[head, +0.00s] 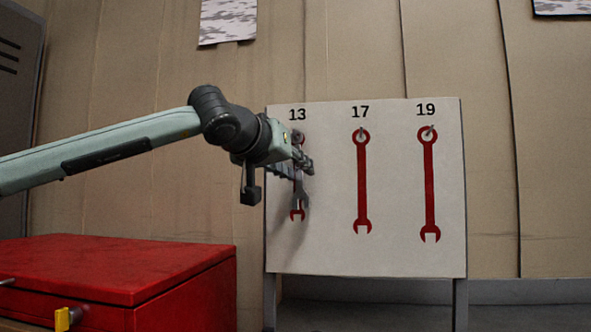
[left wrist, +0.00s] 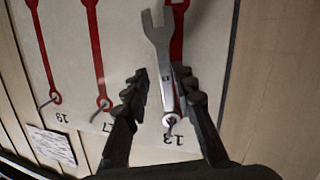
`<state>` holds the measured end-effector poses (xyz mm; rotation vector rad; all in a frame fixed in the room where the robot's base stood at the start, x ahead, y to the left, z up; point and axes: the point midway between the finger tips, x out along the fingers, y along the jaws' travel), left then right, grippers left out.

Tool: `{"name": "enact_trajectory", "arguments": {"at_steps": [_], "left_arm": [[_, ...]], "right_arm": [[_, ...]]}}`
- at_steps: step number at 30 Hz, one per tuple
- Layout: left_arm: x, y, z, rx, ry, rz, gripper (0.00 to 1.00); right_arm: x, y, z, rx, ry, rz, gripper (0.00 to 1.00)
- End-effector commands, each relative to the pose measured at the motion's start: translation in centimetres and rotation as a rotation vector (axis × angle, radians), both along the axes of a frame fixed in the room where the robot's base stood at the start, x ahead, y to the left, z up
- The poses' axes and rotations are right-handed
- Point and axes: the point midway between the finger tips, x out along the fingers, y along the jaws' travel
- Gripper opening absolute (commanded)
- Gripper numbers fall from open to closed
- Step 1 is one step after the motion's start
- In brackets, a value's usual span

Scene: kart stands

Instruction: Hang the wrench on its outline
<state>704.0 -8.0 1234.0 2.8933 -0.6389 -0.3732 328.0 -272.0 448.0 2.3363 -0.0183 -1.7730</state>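The grey wrench (head: 301,196) is in front of the red outline under 13 (head: 297,215) on the white board, its open jaw downward. In the left wrist view the wrench (left wrist: 162,60) has its ring end at the peg (left wrist: 171,126) under 13, and the peg seems to pass through the ring. The wrench lies slightly askew of its outline, part of which shows beside it. My left gripper (head: 308,165) is at the board; in the wrist view its fingers (left wrist: 163,82) are apart on both sides of the shank, with a gap on one side. My right gripper is out of view.
The outlines under 17 (head: 362,185) and 19 (head: 430,190) are bare, each with a peg at its top. A red cabinet (head: 120,268) stands at the lower left. The board (head: 395,255) stands on legs before a panelled wall.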

Motion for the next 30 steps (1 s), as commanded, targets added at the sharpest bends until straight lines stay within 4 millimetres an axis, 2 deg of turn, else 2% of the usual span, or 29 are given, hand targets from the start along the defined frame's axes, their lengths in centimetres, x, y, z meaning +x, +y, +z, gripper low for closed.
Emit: {"name": "enact_trajectory", "arguments": {"at_steps": [10, 14, 25, 30], "left_arm": [[0.0, 0.0, 0.0, 0.0, 0.001, 0.0, 0.37], [-0.8, 0.5, 0.2, 0.0, -0.001, 0.0, 0.37], [-7.3, 3.6, 1.8, -0.001, -0.002, -0.001, 0.37], [-9.6, 4.7, 2.3, -0.001, -0.001, -0.001, 0.37]], "right_arm": [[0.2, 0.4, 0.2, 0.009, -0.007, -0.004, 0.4], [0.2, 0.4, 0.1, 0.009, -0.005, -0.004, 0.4], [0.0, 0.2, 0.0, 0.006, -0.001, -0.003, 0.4], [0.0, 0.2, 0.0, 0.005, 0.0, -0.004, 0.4]]}}
